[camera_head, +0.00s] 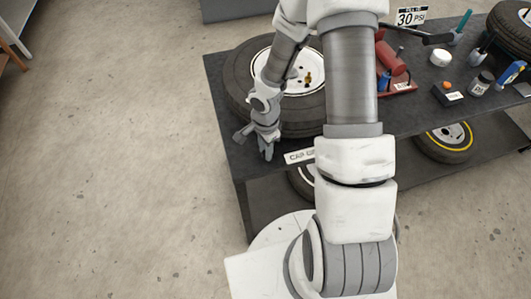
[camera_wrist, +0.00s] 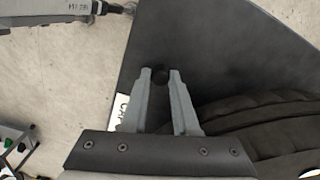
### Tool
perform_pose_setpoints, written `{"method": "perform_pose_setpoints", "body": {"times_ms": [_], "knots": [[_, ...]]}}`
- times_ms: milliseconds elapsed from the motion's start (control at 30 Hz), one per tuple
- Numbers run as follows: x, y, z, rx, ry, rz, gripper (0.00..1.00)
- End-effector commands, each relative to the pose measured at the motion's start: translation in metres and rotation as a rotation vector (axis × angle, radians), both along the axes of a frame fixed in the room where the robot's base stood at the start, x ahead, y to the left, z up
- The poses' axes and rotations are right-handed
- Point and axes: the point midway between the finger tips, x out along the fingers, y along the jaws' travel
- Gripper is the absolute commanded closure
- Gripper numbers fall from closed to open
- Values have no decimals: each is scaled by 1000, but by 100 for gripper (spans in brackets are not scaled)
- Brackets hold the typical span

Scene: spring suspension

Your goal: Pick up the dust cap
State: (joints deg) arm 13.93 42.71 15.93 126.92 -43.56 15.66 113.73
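The dust cap (camera_wrist: 160,75) is a small, dark, round piece, hard to make out against the black table top. In the wrist view it shows between the two fingertips of my gripper (camera_wrist: 160,72). I cannot tell whether the fingers touch it or how far below them it lies. In the head view my gripper (camera_head: 254,147) points down over the table's left front corner with its fingers spread apart. I cannot make out the cap in that view.
A tire with a white wheel (camera_head: 299,75) lies on the black table (camera_head: 222,85) right beside my gripper. A white label (camera_head: 299,156) sits on the front edge. A red tool (camera_head: 391,62), jars and small items stand farther right.

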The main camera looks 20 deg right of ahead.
Motion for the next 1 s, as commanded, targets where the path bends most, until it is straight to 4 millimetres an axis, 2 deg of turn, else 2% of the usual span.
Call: {"method": "perform_pose_setpoints", "body": {"times_ms": [33, 100, 433, 533, 1000], "knots": [[0, 0, 0, 0, 0, 0, 91], [0, 0, 0, 0, 0, 0, 100], [0, 0, 1, 0, 0, 0, 100], [1, -1, 7, 0, -2, -1, 100], [1, -1, 85, -1, -3, -1, 100]]}}
